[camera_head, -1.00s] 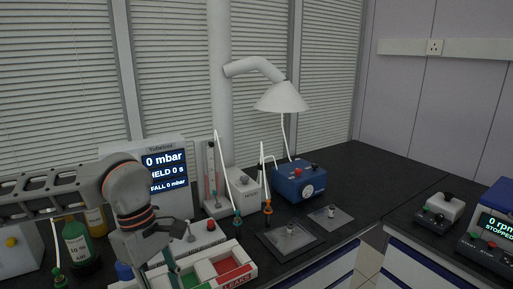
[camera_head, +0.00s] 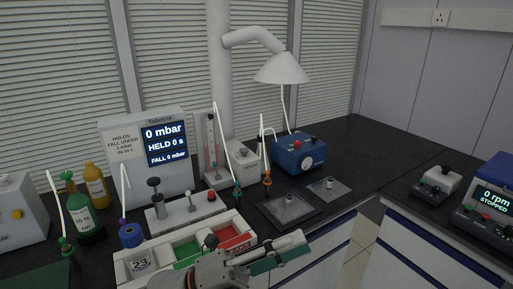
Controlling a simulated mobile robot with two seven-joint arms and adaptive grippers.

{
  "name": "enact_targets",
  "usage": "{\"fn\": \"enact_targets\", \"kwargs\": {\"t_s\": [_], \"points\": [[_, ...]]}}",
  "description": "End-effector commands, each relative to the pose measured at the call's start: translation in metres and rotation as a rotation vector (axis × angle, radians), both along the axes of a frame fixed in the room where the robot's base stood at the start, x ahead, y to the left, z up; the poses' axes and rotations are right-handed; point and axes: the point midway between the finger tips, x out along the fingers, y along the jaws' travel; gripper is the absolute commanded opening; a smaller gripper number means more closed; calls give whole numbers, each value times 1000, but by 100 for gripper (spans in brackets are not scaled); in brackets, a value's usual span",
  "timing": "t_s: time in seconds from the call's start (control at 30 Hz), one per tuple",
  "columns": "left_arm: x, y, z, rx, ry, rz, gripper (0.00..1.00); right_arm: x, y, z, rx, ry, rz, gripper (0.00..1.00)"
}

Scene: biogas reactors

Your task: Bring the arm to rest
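My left gripper (camera_head: 290,248) shows at the bottom centre of the head view, in front of the tray and the bench edge. Its fingers point right, one light grey and one dark green strip close together. I cannot tell whether they are open or shut, and I see no object clearly held. The gripper overlaps the lower right part of the white tray (camera_head: 122,268) with green and red compartments in the picture. My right gripper is not in view.
A pressure display unit (camera_head: 117,163) reads 0 mbar. Bottles (camera_head: 85,214) stand at the left. A blue box with a gauge (camera_head: 290,160) and a lamp-shaped hood (camera_head: 282,68) are behind. A stirrer reading STOPPED (camera_head: 492,204) sits on the right bench. A floor gap (camera_head: 362,250) separates the benches.

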Motion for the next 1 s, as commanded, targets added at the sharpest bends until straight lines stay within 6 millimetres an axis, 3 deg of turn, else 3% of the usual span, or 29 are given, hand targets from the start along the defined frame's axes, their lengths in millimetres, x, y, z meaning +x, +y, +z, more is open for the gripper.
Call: {"fn": "enact_targets", "kwargs": {"t_s": [0.17, 0.3, 0.4, 0.57, 0.7, 0.83, 1.0], "points": [[48, 44, -48, -177, 451, 194, 31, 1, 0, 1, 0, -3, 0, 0], [71, 92, -116, -307, 807, 351, 31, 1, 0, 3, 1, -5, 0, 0], [71, 129, -175, -398, 1053, 464, 31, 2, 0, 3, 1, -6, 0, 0], [43, 183, -268, -523, 1392, 630, 31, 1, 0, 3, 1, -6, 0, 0], [0, 223, -339, -618, 1638, 766, 31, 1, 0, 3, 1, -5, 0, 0], [-39, 248, -383, -684, 1797, 860, 31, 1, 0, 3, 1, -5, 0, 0], [-68, 263, -409, -729, 1898, 923, 31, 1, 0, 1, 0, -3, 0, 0]]}}
